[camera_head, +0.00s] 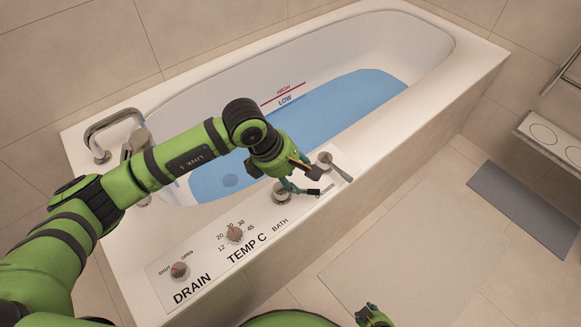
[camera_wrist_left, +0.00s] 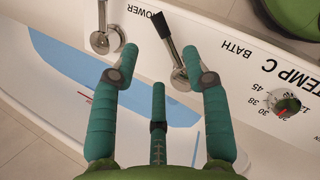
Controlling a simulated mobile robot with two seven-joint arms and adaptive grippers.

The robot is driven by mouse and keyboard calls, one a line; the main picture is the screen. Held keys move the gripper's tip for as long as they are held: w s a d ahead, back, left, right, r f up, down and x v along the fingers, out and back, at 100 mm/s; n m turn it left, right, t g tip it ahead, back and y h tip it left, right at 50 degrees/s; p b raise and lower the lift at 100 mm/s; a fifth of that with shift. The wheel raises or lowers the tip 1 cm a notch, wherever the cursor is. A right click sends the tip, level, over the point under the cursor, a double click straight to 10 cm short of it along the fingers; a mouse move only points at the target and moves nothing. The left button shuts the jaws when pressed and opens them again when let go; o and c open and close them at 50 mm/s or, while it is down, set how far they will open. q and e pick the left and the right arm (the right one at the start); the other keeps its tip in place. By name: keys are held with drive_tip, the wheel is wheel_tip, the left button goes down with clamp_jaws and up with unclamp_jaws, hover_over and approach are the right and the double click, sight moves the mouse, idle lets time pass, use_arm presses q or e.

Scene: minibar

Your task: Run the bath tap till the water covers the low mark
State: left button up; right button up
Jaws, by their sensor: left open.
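The white bath (camera_head: 200,88) holds blue water (camera_head: 335,105). The spout is partly hidden by my arm. My right gripper (camera_head: 373,316) barely shows at the bottom.
The SHOWER lever (camera_head: 326,160) stands right beside the BATH lever. A pale mat (camera_head: 415,245) lies on the floor.

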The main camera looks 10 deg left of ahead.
sight(307, 190)
use_arm(q)
drive_tip(key=x, duration=0.7)
drive_tip(key=shift+s, duration=0.1)
clamp_jaws()
